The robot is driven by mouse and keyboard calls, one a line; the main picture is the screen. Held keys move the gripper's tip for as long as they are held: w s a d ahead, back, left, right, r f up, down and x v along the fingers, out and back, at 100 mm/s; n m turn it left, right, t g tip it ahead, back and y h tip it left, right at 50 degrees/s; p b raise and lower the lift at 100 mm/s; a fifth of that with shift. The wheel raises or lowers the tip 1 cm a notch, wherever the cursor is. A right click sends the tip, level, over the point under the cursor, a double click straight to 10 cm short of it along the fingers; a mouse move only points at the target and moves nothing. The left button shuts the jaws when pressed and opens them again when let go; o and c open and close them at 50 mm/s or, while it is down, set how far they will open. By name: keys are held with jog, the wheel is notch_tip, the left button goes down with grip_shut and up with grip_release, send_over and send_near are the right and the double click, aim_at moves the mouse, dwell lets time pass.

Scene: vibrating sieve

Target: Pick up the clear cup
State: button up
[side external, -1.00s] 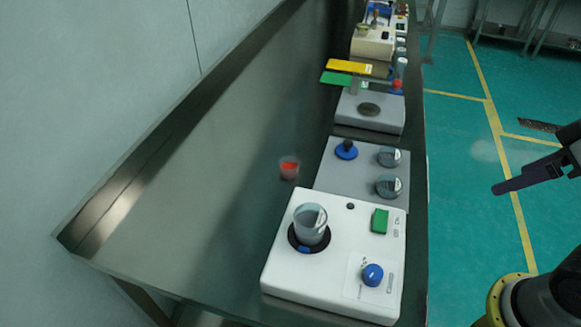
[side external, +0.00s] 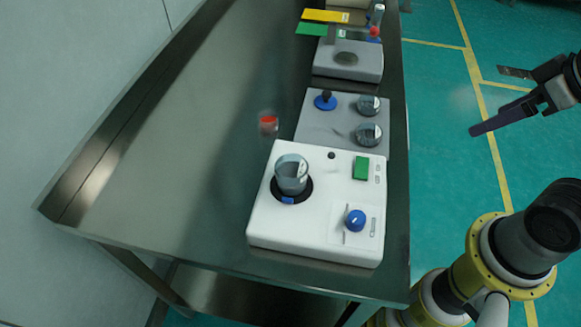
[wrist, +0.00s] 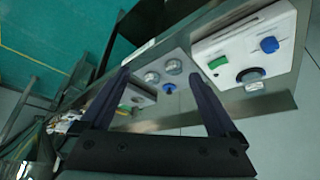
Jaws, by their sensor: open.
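A clear, grey-tinted cup (side external: 291,174) stands upright on the dark round plate of a white machine (side external: 265,226) in the side view. A second, smaller clear cup with red in it (side external: 268,123) stands on the steel bench behind that machine. My gripper (side external: 480,130) is out over the floor side, right of the bench and well apart from both cups. In the wrist view its two dark fingers (wrist: 160,72) are spread with nothing between them. The white machine (wrist: 285,55) shows at the right there, with a dark ring on it; the cup is hard to make out.
A blue knob (side external: 355,220) and a green button (side external: 361,168) are on the white machine. Behind it is a grey plate (side external: 340,128) with a blue-based part and two round glassy pieces. More devices line the bench (side external: 190,170). Its left side is clear.

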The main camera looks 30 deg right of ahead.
jog(key=shift+c, duration=0.5)
